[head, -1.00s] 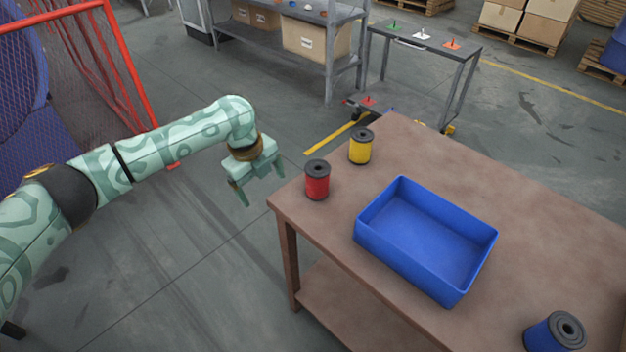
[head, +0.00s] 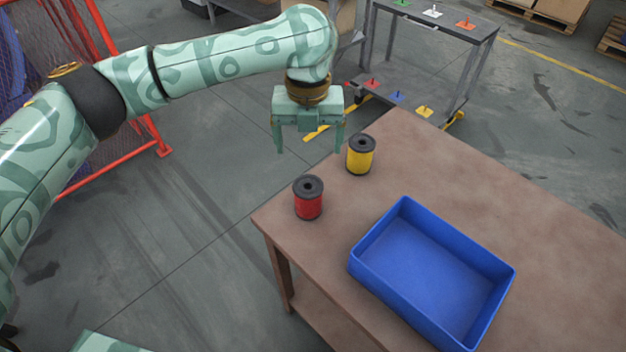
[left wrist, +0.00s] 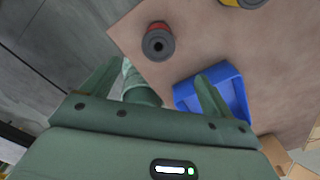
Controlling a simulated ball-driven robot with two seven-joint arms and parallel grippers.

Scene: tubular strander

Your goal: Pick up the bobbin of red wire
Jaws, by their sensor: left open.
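The bobbin of red wire (head: 308,203) stands upright near the left corner of the brown table (head: 480,190), with a black top flange. It also shows in the left wrist view (left wrist: 158,42), seen from above, ahead of the fingers. My left gripper (head: 309,151) is open and empty, pointing down, above and behind the red bobbin in the head view. Its two fingers show apart in the left wrist view (left wrist: 150,80). The gripper does not touch the bobbin. My right gripper is not in view.
A yellow bobbin (head: 360,157) stands behind and right of the red one, close to my left gripper. A blue bin (head: 375,293) sits to the right on the table. A grey cart (head: 440,33) with coloured pegs stands beyond. A red mesh guard (head: 105,100) is at the left.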

